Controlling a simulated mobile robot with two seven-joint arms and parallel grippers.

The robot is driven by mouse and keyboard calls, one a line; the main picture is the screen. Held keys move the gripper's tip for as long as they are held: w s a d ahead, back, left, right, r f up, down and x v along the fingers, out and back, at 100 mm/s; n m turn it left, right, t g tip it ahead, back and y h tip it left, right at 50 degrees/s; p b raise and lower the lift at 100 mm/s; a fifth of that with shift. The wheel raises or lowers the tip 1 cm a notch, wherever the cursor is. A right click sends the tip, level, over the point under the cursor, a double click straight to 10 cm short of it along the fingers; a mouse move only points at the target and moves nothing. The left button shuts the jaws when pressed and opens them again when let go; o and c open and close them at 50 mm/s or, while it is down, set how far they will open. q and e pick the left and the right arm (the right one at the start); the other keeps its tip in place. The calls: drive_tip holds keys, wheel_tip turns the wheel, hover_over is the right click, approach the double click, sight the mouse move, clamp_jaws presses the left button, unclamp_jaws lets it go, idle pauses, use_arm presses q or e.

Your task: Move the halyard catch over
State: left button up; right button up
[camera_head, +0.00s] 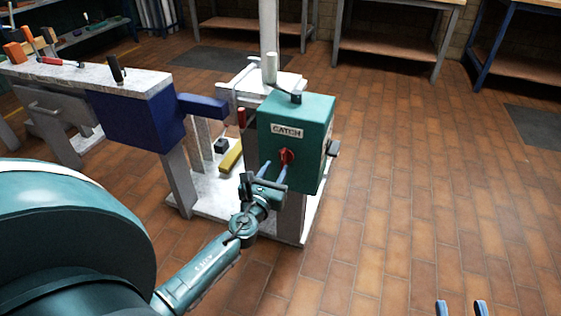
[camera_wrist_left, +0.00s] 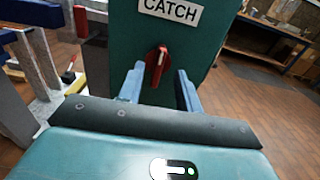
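The halyard catch appears as a red knob (camera_head: 287,156) on the front of a teal box (camera_head: 303,118) labelled CATCH. In the left wrist view the red knob (camera_wrist_left: 157,62) has a pale mark on it and stands slightly tilted. My left gripper (camera_head: 273,170) is open, pointing at the knob. In the left wrist view its blue fingertips (camera_wrist_left: 160,80) lie either side of the knob, with gaps on both sides; I cannot tell whether they reach around it. My right gripper (camera_head: 461,308) shows only two spread fingertips at the bottom edge, empty.
The box stands on a post on a pale base. A blue bar (camera_head: 203,106) and workbench (camera_head: 110,85) with tools are left. Tiled floor (camera_head: 400,190) is clear at right.

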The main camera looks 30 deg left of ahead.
sight(282, 158)
use_arm(q)
drive_tip(key=shift+x, duration=2.3)
clamp_jaws()
